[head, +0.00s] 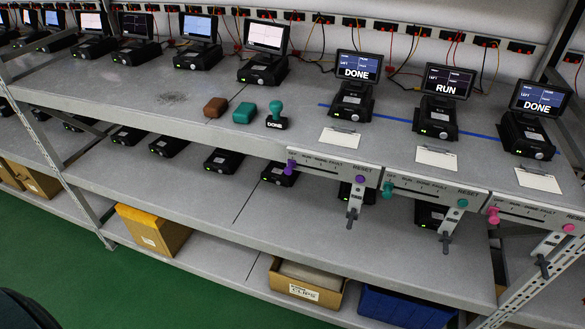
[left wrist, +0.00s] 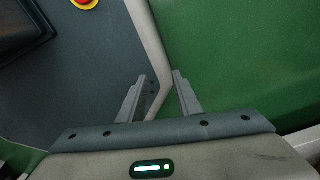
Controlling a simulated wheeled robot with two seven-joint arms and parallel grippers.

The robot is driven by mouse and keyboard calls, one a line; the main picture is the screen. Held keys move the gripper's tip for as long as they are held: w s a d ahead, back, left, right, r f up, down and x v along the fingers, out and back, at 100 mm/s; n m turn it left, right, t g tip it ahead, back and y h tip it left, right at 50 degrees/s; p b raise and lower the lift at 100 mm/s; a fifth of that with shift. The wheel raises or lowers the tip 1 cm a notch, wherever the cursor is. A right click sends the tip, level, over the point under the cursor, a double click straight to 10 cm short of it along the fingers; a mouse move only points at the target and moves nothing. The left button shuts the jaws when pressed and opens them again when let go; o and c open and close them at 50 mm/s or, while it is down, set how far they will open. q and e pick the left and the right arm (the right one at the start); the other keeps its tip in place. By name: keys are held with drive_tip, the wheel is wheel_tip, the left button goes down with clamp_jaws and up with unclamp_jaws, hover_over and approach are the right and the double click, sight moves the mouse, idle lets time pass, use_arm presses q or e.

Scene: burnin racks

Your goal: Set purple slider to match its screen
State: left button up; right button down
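The purple slider knob (head: 290,168) sits at the left end of its grey panel (head: 325,166) on the shelf's front edge. A purple RESET button (head: 360,179) is at the panel's right end. The screen (head: 358,66) behind this panel reads DONE. My left gripper (left wrist: 158,82) is open and empty in the left wrist view, over green floor and a grey base edge, away from the panel. Neither gripper shows in the head view.
To the right are a teal-knob panel (head: 432,190) with a RUN screen (head: 447,82) and a pink-knob panel (head: 535,213) with a DONE screen (head: 540,99). A DONE stamp (head: 277,116) and blank cards lie on the shelf. Levers hang below the panels. Green floor in front is clear.

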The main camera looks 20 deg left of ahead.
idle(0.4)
